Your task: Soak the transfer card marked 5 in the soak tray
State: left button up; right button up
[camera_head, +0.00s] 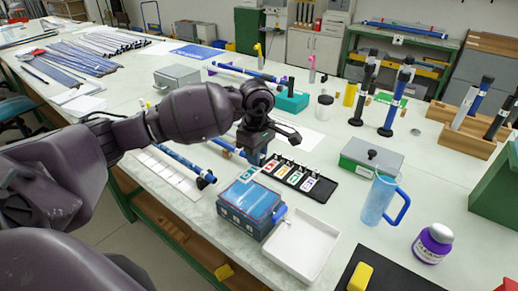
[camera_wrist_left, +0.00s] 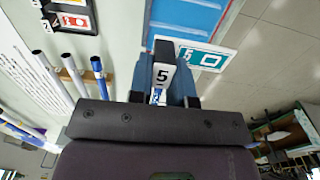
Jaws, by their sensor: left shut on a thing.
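My left gripper (camera_head: 255,158) is shut on the dark tab of the transfer card marked 5 (camera_wrist_left: 205,58). The tab's white label with a 5 shows between the fingers in the left wrist view. The card is white with a teal patch; it also shows below the fingers in the head view (camera_head: 249,173). The soak tray (camera_head: 247,227) is a blue tub with light blue inside, just in front of and below the card. It also shows in the left wrist view (camera_wrist_left: 185,18). I cannot tell the gap between card and tray. My right gripper is not in view.
A black rack (camera_head: 318,194) with several other cards lies right of the gripper. A white tray (camera_head: 301,250) sits right of the soak tray. A blue-handled jug (camera_head: 378,200), a green-and-grey box (camera_head: 370,158) and a purple-labelled jar (camera_head: 433,243) stand further right.

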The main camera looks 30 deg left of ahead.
pick_arm(q)
jog(key=shift+s+a, duration=0.15)
jog(key=shift+s, duration=0.3)
jog(key=shift+s+f, duration=0.1)
jog(key=shift+f, duration=0.05)
